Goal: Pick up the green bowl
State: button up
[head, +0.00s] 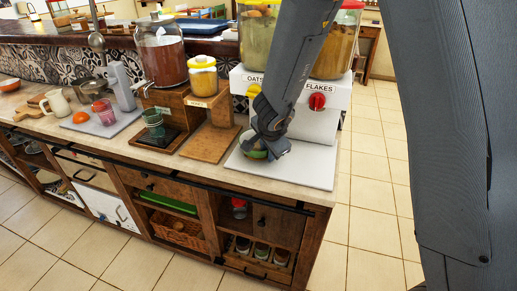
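The green bowl (252,154) sits low on the white board (312,172) at the right end of the counter. Only a small part of its left side shows, and my gripper hides the rest. My gripper (266,152) points down from my dark grey arm and is right at the bowl, overlapping it in the head view. I cannot tell whether the fingers touch the bowl or how far apart they are.
A cereal dispenser with yellow and red knobs (317,101) stands close behind the gripper. A wooden stand (206,142) with jars is to the left. The counter's front edge runs just below the board. Open floor (375,215) lies to the right.

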jog(key=shift+r, duration=0.1)
jog(key=shift+c, duration=0.5)
grip_shut()
jog(key=shift+r, duration=0.1)
